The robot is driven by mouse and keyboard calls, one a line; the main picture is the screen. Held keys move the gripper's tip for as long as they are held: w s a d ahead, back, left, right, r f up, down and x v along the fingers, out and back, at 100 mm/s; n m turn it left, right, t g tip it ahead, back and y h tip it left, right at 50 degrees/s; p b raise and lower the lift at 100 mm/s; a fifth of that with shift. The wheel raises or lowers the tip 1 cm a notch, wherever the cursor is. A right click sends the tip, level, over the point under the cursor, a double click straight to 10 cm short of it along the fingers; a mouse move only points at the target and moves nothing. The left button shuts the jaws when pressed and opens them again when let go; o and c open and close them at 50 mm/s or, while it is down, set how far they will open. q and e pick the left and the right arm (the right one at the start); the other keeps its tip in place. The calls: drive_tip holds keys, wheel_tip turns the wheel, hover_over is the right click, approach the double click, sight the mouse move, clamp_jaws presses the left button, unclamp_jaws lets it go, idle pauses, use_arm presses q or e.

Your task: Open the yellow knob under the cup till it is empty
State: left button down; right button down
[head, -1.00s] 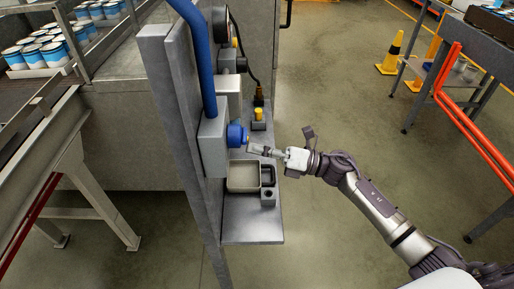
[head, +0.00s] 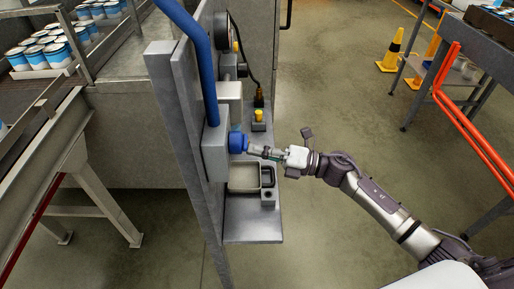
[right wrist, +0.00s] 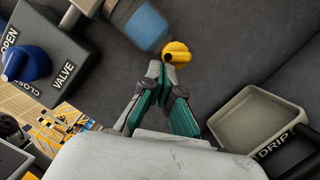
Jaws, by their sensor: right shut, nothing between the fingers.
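The yellow knob (right wrist: 177,53) shows in the right wrist view, below the blue-bottomed cup (right wrist: 147,26), whose upper part is cut off by the frame. My right gripper (right wrist: 166,73) is shut and empty, with its fingertips just short of the yellow knob in the picture; I cannot tell whether they touch. I cannot make out the cup's yellow knob in the head view. My left gripper is not in view.
The blue knob (right wrist: 30,62) sits on a grey box marked OPEN, CLOSE and VALVE. A drip tray (right wrist: 216,123) lies at right of my gripper. A yellow-topped fitting (head: 258,115) stands behind the tray. Open floor (head: 340,85) lies to the right.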

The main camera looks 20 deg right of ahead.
drive_tip(key=shift+w+r+m+h+p, duration=0.1)
drive_tip(key=shift+r+m+h+p, duration=0.1)
drive_tip(key=shift+m+p, duration=0.4)
drive_tip(key=shift+r+m+h+p, duration=0.1)
drive_tip(key=shift+r+m+p, duration=0.15)
drive_tip(key=shift+m, duration=0.55)
drive_tip(key=shift+r, duration=0.1)
drive_tip(key=shift+w+r, duration=0.1)
drive_tip(key=shift+r, duration=0.1)
idle(0.6)
idle(0.4)
